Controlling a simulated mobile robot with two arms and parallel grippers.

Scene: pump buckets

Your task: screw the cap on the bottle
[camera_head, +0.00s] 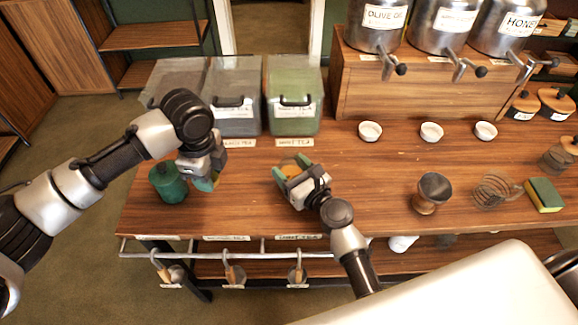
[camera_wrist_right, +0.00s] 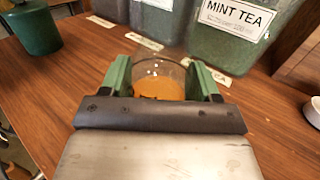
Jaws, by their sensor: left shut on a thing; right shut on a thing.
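A clear glass bottle (camera_wrist_right: 158,72) with orange contents is between the green fingers of my right gripper (camera_wrist_right: 163,82) in the right wrist view. In the head view my right gripper (camera_head: 291,172) is shut on it at the middle of the table. My left gripper (camera_head: 206,182) is to the left of it, apart from it and over the table, with its fingers pointing down. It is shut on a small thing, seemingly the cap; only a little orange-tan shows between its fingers. The bottle's base is mostly hidden.
A dark green canister (camera_head: 167,183) stands just left of my left gripper. Tea bins (camera_head: 294,92) line the back of the wooden table (camera_head: 365,185). Small white bowls (camera_head: 370,131), a wooden-based cup (camera_head: 432,192), a whisk (camera_head: 496,191) and a sponge (camera_head: 544,195) are to the right.

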